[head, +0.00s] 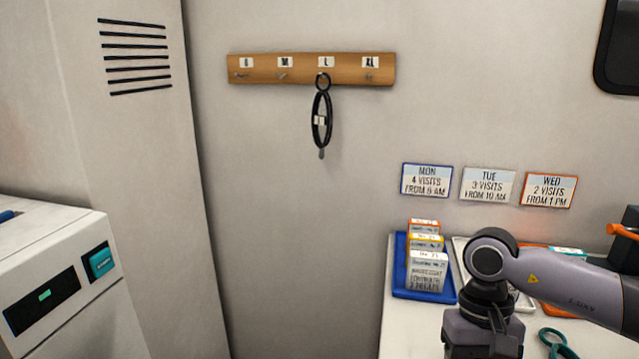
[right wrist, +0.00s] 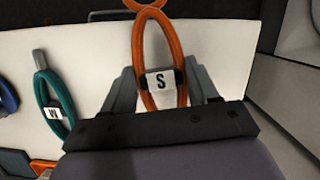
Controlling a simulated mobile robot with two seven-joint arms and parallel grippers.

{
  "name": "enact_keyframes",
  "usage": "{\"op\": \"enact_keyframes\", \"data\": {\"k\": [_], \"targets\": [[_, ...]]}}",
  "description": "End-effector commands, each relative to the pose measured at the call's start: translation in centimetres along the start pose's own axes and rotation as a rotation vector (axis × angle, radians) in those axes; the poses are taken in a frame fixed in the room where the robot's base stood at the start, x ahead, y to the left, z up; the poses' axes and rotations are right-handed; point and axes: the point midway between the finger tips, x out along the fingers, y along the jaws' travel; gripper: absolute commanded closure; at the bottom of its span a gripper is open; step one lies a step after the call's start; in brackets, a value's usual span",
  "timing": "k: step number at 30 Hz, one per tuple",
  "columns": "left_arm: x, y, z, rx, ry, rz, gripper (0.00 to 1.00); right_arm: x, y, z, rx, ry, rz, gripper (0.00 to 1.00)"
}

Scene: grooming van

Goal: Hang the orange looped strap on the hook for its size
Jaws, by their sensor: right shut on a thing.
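The orange looped strap (right wrist: 170,45) shows in the right wrist view with a white tag reading S. My right gripper (right wrist: 160,88) is shut on it around the tag, over a white surface; I cannot tell whether the strap touches that surface. In the head view my right gripper (head: 483,335) is low at the right, its fingertips and the strap out of sight. The wooden hook rail (head: 305,71) is on the wall, labelled S, M, L and XL. The S hook (head: 241,76) at the left is bare. A black looped strap (head: 315,125) hangs at L. My left gripper is not in view.
A teal strap (right wrist: 62,98) tagged M lies beside the orange one. Day signs (head: 488,185) are on the wall. A tall cabinet (head: 150,190) stands left of the rail.

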Motion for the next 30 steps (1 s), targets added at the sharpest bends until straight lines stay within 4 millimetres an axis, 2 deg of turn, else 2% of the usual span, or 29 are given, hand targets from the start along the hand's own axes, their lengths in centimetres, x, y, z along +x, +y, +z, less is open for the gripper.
{"op": "enact_keyframes", "data": {"k": [6, 14, 20, 30], "targets": [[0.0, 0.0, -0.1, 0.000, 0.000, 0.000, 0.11, 0.4, -0.1, 0.2, -0.077, 0.001, 0.021, 0.75], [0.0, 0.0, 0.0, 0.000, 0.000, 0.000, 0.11, 0.2, -0.1, 0.1, -0.043, 0.002, 0.011, 0.75], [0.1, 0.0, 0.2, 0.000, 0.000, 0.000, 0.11, -1.2, 0.5, -0.5, 0.194, 0.002, -0.057, 0.75], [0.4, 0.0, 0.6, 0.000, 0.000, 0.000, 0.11, -4.6, 1.8, -1.4, 0.793, 0.002, -0.224, 0.75]]}}
